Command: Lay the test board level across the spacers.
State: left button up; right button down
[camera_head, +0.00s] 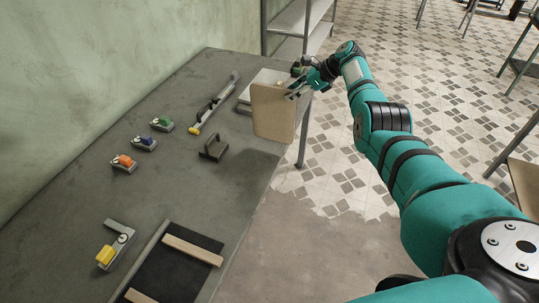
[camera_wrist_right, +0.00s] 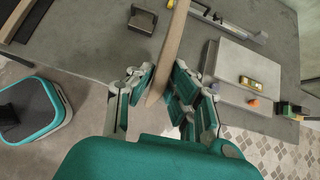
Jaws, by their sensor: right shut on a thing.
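The test board (camera_head: 273,112) is a tan wooden panel, held upright near the far right edge of the table in the head view. My right gripper (camera_head: 297,90) is shut on its right side. In the right wrist view the board (camera_wrist_right: 174,45) shows edge-on between the fingers of the right gripper (camera_wrist_right: 162,88). Two light wooden strips, the spacers, lie on a black mat (camera_head: 177,264) at the near end of the table: one spacer (camera_head: 193,250) farther off and another (camera_head: 140,297) cut by the bottom edge. My left gripper is not in view.
Clamps with orange (camera_head: 124,162), blue (camera_head: 144,143), green (camera_head: 162,124) and yellow (camera_head: 108,253) parts lie along the table (camera_head: 120,203). A dark bracket (camera_head: 213,147) and a long bar clamp (camera_head: 216,102) lie nearer the board. A pale plate (camera_wrist_right: 245,75) lies behind it.

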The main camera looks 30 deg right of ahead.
jog(key=shift+r+p, duration=0.7)
jog(key=shift+r, duration=1.55)
jog(key=shift+f, duration=0.1)
